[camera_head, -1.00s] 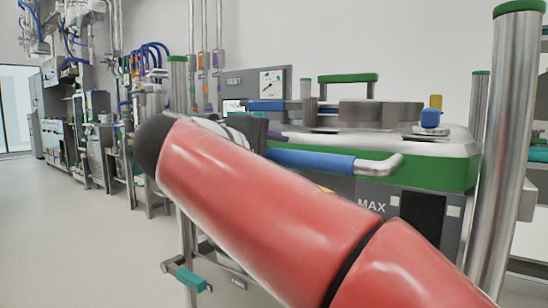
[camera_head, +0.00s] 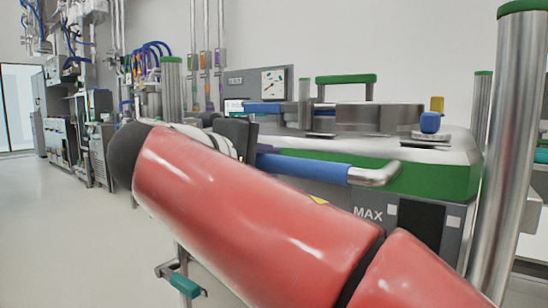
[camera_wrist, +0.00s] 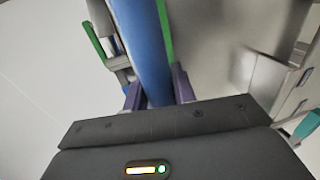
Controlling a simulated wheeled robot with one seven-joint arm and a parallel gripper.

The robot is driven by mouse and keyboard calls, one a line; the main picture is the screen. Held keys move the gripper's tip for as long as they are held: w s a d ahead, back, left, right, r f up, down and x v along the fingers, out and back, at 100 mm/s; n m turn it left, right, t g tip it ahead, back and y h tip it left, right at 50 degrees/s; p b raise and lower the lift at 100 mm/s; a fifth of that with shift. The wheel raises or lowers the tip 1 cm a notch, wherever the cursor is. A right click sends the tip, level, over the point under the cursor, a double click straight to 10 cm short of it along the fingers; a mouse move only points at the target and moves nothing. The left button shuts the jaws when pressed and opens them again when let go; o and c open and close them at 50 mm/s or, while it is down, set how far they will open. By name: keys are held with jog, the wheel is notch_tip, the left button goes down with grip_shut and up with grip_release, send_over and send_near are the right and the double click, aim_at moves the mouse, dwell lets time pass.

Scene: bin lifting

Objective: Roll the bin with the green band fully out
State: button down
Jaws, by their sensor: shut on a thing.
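The bin with the green band (camera_head: 435,180) stands in front of me in the head view, with a grey body marked MAX and a metal lid. A blue bar handle (camera_head: 303,168) with a bent steel end sticks out from its front. In the wrist view the blue bar (camera_wrist: 143,45) runs between the purple fingers of my gripper (camera_wrist: 157,92), which is shut on it. In the head view my red arm covers much of the bin's front and lower part, and the fingertips are hidden. The bin's wheels are not visible.
A tall steel post with a green cap (camera_head: 497,150) stands close at the right, and another post (camera_head: 172,90) at the left. A teal-gripped lever (camera_head: 185,285) is low at the left. Open floor (camera_head: 60,230) lies to the left, with equipment along the wall.

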jog(key=c, duration=1.5)
grip_release()
jog(key=shift+a+f, duration=0.15)
jog(key=shift+c, duration=0.2)
jog(key=shift+o, duration=1.2)
jog(key=shift+w, duration=0.25)
jog(key=shift+o, duration=0.8)
jog(key=p+v, duration=0.1)
jog(key=v, duration=0.6)
jog(key=shift+s, duration=0.3)
jog(key=shift+a, duration=0.1)
